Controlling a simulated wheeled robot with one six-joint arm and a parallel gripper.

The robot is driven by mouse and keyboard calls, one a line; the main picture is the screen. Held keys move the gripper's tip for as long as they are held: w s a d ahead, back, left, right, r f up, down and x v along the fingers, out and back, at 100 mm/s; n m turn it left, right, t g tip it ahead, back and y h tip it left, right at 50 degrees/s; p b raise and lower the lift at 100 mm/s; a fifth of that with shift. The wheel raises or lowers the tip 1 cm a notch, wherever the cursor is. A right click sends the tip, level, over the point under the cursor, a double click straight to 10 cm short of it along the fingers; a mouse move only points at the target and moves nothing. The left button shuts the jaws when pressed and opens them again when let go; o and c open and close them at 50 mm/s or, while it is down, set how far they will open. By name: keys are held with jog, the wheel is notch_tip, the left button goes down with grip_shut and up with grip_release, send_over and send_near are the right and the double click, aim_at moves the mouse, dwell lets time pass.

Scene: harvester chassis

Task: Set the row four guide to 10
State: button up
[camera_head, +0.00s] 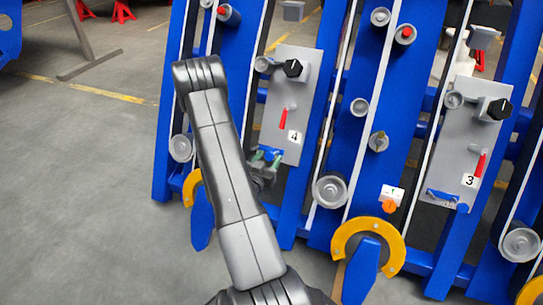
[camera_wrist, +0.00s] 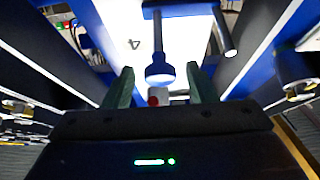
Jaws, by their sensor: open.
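The row four plate (camera_head: 300,100) is a light grey panel on a blue upright, with a black "4" label (camera_head: 294,137). A red pointer (camera_head: 284,118) sits above the label and a black knob (camera_head: 293,68) near the top. At the plate's lower end is a blue part (camera_head: 270,153). In the wrist view a blue rounded stem (camera_wrist: 160,72) shows between the fingertips. My gripper (camera_head: 264,163) is at the plate's lower end, its greenish fingers apart (camera_wrist: 162,80). I cannot tell whether they touch the stem. The "4" appears upside down in the wrist view (camera_wrist: 134,44).
A similar row three plate (camera_head: 470,130) stands to the right, with its own red pointer and black knob. Grey rollers (camera_head: 330,190) and yellow arcs (camera_head: 370,240) line the blue frames. Open floor (camera_head: 80,200) lies to the left.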

aim_at(269, 158)
jog(key=shift+x, duration=1.7)
grip_shut()
jog(key=shift+b, duration=0.3)
